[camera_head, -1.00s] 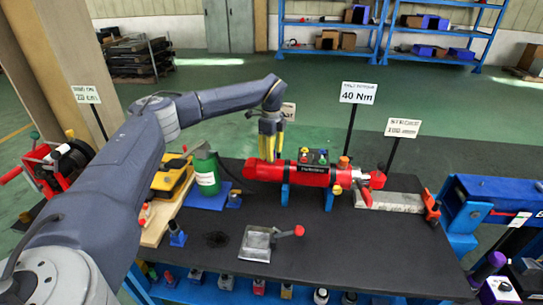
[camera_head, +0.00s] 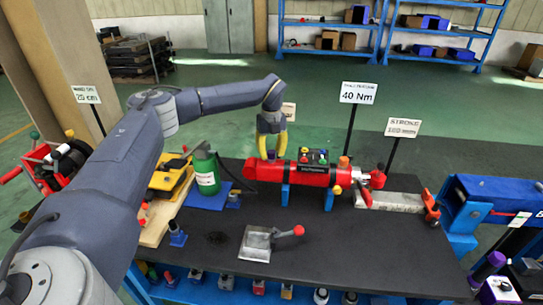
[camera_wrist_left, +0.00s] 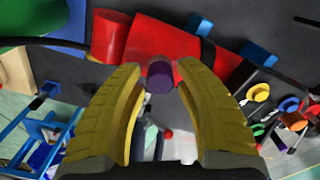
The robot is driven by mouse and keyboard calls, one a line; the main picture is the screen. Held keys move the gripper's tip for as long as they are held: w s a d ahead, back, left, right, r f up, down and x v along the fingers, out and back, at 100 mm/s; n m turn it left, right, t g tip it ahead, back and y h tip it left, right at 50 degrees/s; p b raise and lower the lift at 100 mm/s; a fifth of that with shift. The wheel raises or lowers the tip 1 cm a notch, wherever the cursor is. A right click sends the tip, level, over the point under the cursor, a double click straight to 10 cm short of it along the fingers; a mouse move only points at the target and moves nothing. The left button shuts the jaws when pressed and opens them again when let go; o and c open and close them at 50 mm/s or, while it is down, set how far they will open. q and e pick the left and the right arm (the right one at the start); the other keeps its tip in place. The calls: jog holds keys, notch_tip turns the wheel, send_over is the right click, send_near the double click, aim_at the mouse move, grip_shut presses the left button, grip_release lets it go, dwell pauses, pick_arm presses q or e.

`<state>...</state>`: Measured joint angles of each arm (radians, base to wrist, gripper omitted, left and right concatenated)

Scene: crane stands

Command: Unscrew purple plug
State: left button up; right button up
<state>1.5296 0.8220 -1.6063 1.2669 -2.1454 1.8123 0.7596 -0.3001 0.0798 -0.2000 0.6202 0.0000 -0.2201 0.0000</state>
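The purple plug (camera_wrist_left: 159,77) stands out from the red cylinder (camera_head: 310,174) in the left wrist view. In the head view I cannot make it out clearly at the cylinder's left part. My left gripper (camera_head: 272,155) has yellow fingers pointing down at the cylinder. In the left wrist view its fingertips are spread on either side of the plug, and they do not look closed on it. The cylinder lies level on blue supports (camera_head: 285,194). My right gripper is not in view.
A green bottle (camera_head: 206,172) stands to the left. A grey metal plate with a red-knobbed lever (camera_head: 257,246) lies in front. A sign reading 40 Nm (camera_head: 358,92) stands behind.

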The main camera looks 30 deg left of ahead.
pick_arm(q)
jog(key=m, duration=0.5)
dwell(0.6)
grip_shut()
jog(key=shift+r, duration=0.1)
dwell(0.5)
jog(key=n, duration=0.3)
jog(key=shift+r+n, duration=0.1)
jog(key=shift+n, duration=0.8)
